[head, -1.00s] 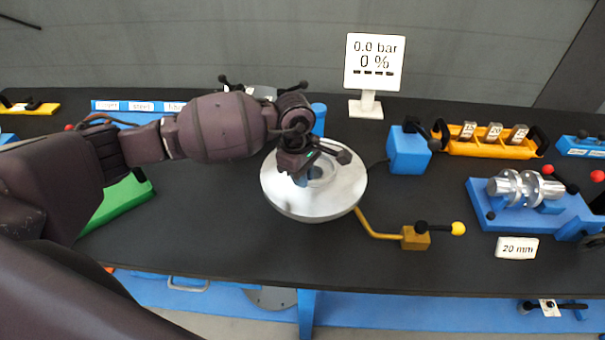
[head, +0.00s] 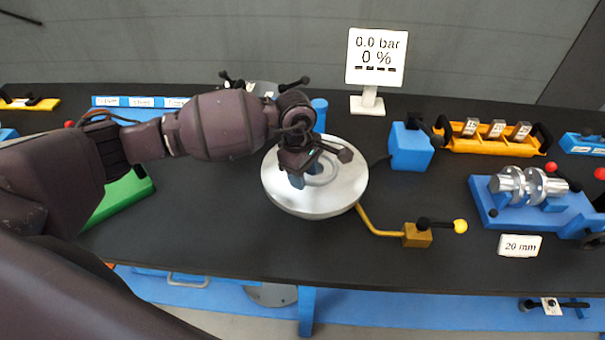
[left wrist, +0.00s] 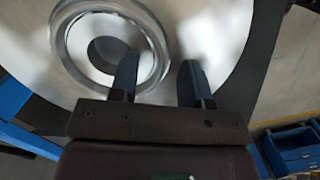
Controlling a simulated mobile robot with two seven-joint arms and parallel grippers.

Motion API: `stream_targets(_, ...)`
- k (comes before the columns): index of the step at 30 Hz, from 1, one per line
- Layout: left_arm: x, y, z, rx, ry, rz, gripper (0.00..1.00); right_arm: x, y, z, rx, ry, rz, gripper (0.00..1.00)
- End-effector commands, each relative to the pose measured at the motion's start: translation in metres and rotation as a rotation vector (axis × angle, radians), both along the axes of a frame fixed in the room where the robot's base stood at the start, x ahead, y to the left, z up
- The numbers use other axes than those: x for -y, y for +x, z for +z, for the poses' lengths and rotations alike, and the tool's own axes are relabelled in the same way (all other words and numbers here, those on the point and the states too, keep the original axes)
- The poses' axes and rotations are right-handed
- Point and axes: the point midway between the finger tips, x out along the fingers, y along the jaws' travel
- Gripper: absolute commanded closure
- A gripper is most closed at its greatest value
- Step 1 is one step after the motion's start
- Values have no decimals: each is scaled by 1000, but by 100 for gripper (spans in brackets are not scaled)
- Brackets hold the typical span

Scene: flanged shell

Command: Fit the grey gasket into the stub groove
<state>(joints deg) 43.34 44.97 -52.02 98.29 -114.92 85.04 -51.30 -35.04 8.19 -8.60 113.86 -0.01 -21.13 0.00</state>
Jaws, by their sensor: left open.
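A silver dome-shaped shell (head: 280,198) stands on the black table. A ring-shaped stub (head: 325,178) is at its top, partly hidden by my left gripper (head: 321,168). In the left wrist view a grey ring (left wrist: 153,43) surrounds a dark round opening (left wrist: 108,52) on the pale shell (left wrist: 215,35). I cannot tell the gasket apart from the stub and its groove. My left gripper (left wrist: 157,62) is open. One finger overlaps the inside of the ring and the other lies outside its right edge; contact cannot be told. My right gripper is not in view.
A yellow-knobbed valve (head: 418,234) joins the shell by a yellow pipe. A blue block (head: 410,148), a gauge sign (head: 376,58), an orange rack (head: 490,137) and a blue fixture (head: 530,205) stand right of it. The table front is mostly clear.

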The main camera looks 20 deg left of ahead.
Motion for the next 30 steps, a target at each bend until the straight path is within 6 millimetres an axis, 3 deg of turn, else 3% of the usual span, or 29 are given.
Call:
stream_targets(14,0,-2,0,-6,0,-1,59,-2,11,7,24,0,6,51)
stream_targets(19,-3,0,21,-2,0,-1,59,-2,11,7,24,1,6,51)
stream_targets(30,-10,2,86,0,1,0,59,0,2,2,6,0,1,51)
